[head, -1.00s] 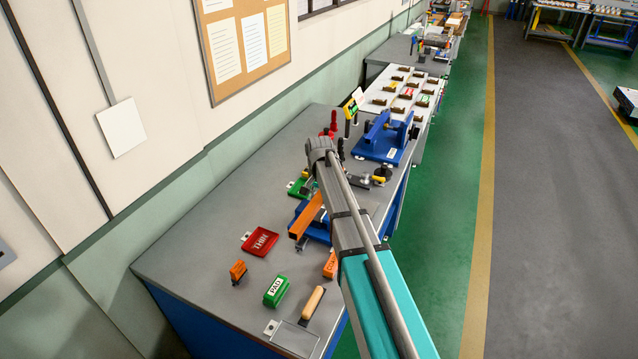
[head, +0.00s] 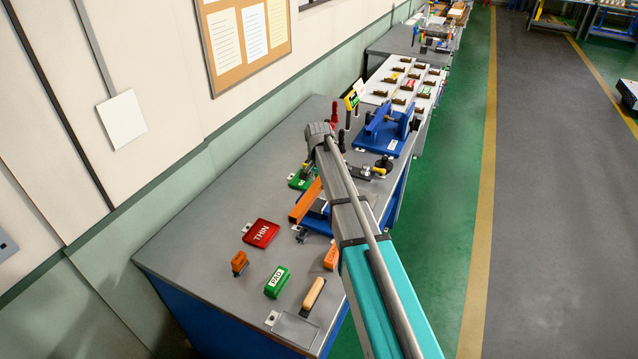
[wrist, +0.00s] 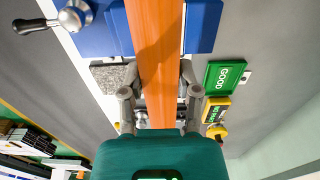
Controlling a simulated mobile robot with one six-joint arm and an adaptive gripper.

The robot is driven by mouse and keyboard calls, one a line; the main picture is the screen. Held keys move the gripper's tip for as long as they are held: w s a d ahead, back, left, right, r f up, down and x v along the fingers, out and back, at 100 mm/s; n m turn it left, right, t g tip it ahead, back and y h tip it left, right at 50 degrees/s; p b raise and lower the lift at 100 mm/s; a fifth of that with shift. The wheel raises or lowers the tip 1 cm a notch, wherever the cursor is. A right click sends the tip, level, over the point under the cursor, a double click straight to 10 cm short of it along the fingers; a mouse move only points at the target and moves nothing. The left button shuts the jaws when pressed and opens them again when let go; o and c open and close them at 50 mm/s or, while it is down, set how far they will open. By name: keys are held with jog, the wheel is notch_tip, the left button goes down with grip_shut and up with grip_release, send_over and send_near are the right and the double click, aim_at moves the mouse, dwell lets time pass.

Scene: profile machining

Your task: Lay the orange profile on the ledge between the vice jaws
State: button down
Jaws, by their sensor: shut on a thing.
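The orange profile (head: 306,203) is a long bar held over the blue vice (head: 318,222) on the bench. My gripper (wrist: 158,80) is shut on the profile (wrist: 158,50), with one finger on each side. In the wrist view the profile runs upward from the gripper across the blue vice (wrist: 203,25), whose blue parts show on both sides of it. A handle with a round metal hub (wrist: 74,16) is at upper left. The profile covers the ledge, and I cannot tell whether it touches the vice. In the head view my arm hides the gripper.
A red THIN tray (head: 261,233), an orange block (head: 239,262), a green PAD block (head: 277,281) and a wooden-handled tool (head: 313,293) lie nearer on the bench. A green GOOD tray (wrist: 225,75) is beside the gripper. A blue fixture (head: 385,135) stands farther back. The bench's left part is clear.

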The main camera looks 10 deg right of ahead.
jog(key=shift+f+b, duration=2.8)
jog(key=shift+f, duration=0.2)
jog(key=shift+c, duration=1.3)
grip_release()
jog(key=shift+r, duration=0.15)
